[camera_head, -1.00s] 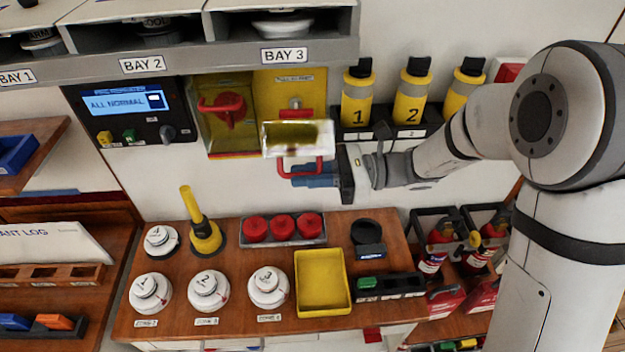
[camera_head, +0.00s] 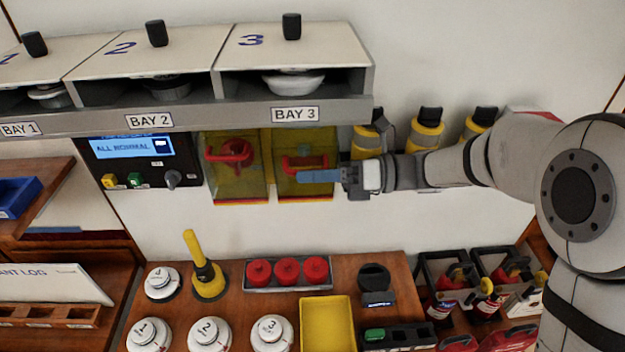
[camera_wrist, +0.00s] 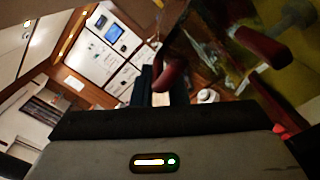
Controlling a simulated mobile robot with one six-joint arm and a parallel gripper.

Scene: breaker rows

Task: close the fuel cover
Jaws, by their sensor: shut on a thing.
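Two clear, yellow-tinted covers with red handles hang side by side under the bay shelf in the head view. The right one (camera_head: 318,163), below the BAY 3 label, is the one at my gripper; I cannot read a fuel label on it. It hangs down flat or nearly so over its yellow panel. My gripper (camera_head: 305,177) has its blue fingers shut on this cover's red handle (camera_head: 291,163), reaching in from the right. In the wrist view a red bar (camera_wrist: 170,76) shows at the fingers, partly hidden by them. The left cover (camera_head: 240,182) also hangs down, over a red handle.
The shelf edge (camera_head: 200,115) runs just above the covers. A lit display panel (camera_head: 132,160) is to the left. Several yellow canisters (camera_head: 427,133) stand behind my arm at right. The wooden counter (camera_head: 222,305) below holds white domes, red knobs and a yellow tray (camera_head: 328,325).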

